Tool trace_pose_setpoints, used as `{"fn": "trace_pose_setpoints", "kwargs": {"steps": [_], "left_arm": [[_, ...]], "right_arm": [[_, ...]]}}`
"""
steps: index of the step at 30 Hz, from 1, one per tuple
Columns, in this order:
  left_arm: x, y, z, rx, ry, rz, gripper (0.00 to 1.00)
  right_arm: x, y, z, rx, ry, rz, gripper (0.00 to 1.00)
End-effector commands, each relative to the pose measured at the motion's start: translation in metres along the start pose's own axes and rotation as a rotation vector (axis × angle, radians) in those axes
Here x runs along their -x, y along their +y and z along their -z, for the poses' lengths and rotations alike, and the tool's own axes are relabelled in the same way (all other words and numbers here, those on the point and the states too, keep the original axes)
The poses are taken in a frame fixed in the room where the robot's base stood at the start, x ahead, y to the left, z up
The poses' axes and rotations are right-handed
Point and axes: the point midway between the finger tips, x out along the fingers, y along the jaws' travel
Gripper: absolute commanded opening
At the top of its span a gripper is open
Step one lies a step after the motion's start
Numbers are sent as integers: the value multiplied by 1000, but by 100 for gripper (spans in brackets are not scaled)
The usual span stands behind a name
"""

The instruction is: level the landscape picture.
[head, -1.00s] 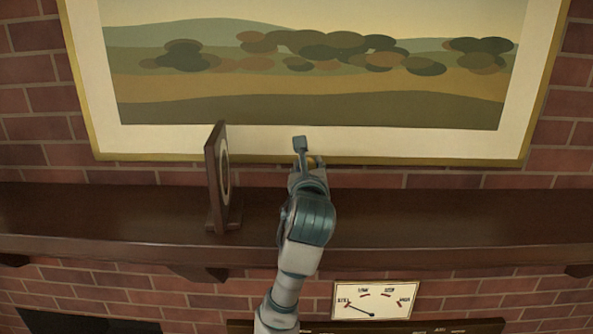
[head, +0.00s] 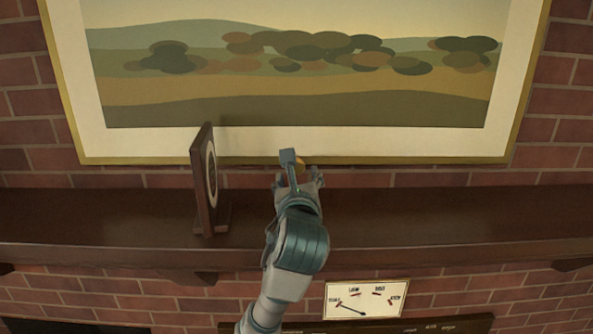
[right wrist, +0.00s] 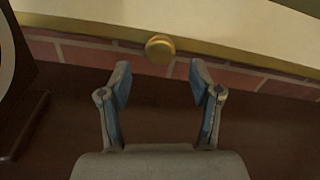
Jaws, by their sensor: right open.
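The landscape picture (head: 300,145) hangs on the brick wall in a gold frame. Its lower edge looks about parallel to the mantel in the head view. A round brass knob (right wrist: 159,48) sits at the middle of that lower edge; in the head view it is partly hidden behind my right gripper. My right gripper (head: 299,178) is open and empty just below the frame. In the right wrist view its two fingers (right wrist: 160,68) stand apart with the knob beyond their tips, centred between them and apparently untouched. My left gripper is out of view.
A dark wooden mantel (head: 450,215) runs below the picture. An upright round-faced object on a dark stand (head: 203,180) stands on it, left of my right arm. A dial gauge (head: 366,299) shows below the mantel. The mantel's right side is clear.

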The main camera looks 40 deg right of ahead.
Motion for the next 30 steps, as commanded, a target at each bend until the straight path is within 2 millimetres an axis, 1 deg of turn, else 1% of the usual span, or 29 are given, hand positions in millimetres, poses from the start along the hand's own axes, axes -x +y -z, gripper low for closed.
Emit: {"fn": "trace_pose_setpoints", "kwargs": {"steps": [1,3,6,10,14,30], "left_arm": [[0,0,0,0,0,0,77],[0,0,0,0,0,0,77],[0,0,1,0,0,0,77],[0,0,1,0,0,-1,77],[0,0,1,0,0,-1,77],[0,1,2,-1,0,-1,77]], "right_arm": [[12,0,-1,-2,-5,-2,64],[27,0,-1,-3,-4,-2,64],[43,1,0,-1,-2,-1,64],[56,1,0,1,0,-1,64],[60,1,1,2,1,0,64],[61,1,1,1,1,0,64]]}}
